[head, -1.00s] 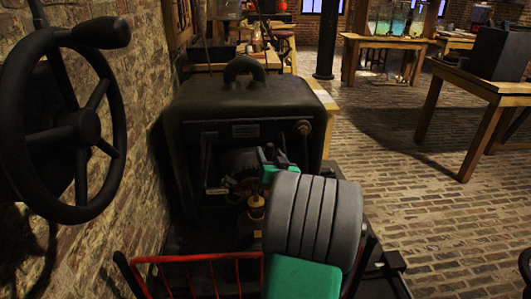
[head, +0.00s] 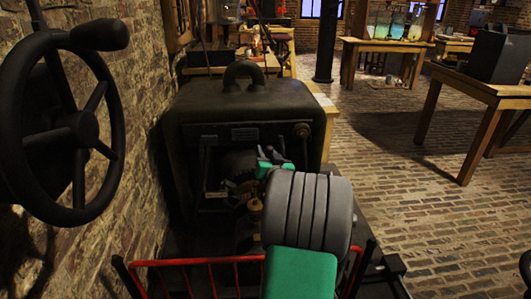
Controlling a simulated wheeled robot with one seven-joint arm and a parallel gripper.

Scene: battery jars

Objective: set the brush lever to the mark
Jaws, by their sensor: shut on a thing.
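The black dynamo (head: 245,100) stands against the brick wall, with a carrying handle on top and an open front. Inside the opening are the dark round commutator parts (head: 238,165) and a brass-coloured piece (head: 252,207). My gripper (head: 268,168), with green parts, is at the right of this opening and is shut on the brush lever there. The lever itself is mostly hidden behind my gripper and my grey and green wrist. I cannot make out the mark from here.
A red guard rail (head: 200,262) runs across the front of the dynamo. A large black handwheel (head: 75,125) is on the wall at the left. A wooden table with a dark box (head: 498,55) stands at the right. The brick floor (head: 400,190) between is clear.

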